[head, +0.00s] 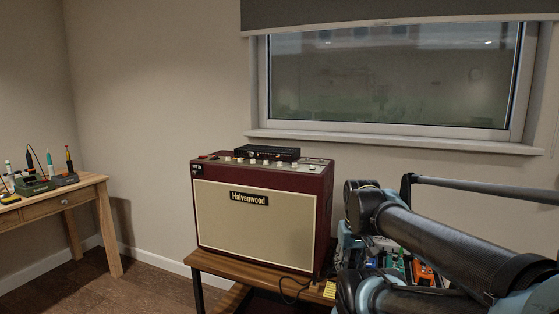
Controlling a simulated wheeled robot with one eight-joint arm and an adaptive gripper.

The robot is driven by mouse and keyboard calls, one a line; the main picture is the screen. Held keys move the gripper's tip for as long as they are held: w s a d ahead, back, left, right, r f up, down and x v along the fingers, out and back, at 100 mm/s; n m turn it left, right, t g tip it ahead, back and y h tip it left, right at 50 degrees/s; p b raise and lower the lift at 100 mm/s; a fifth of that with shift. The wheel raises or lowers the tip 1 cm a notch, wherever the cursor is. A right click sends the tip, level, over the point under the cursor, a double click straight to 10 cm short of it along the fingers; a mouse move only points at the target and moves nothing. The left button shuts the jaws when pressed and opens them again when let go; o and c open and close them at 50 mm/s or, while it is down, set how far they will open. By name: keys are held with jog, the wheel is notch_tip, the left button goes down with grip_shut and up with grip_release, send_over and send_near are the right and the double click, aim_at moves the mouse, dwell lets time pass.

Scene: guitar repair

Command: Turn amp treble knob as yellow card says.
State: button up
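The amp (255,222) is dark red with a cream front cloth and a "Halvenwood" badge. It stands upright on a low wooden table. A row of several small pale knobs (252,161) runs along its top panel. Their labels and pointer positions are too small to read, so I cannot tell which is treble. A small yellow card (329,290) lies on the table by the amp's right front corner, partly cut off by my arm. Its writing is not legible. My arm fills the right side, but my gripper does not show.
A black box (267,153) sits on the amp behind the knobs. A dark cable (291,291) hangs at the table's front edge. Green and orange items (424,272) show behind my arm. A wooden workbench (62,197) with tools stands at left. Floor between it and the amp is clear.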

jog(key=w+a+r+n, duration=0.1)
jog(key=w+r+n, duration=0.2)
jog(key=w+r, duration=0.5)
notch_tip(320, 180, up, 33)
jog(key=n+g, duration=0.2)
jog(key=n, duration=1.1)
send_over(280, 164)
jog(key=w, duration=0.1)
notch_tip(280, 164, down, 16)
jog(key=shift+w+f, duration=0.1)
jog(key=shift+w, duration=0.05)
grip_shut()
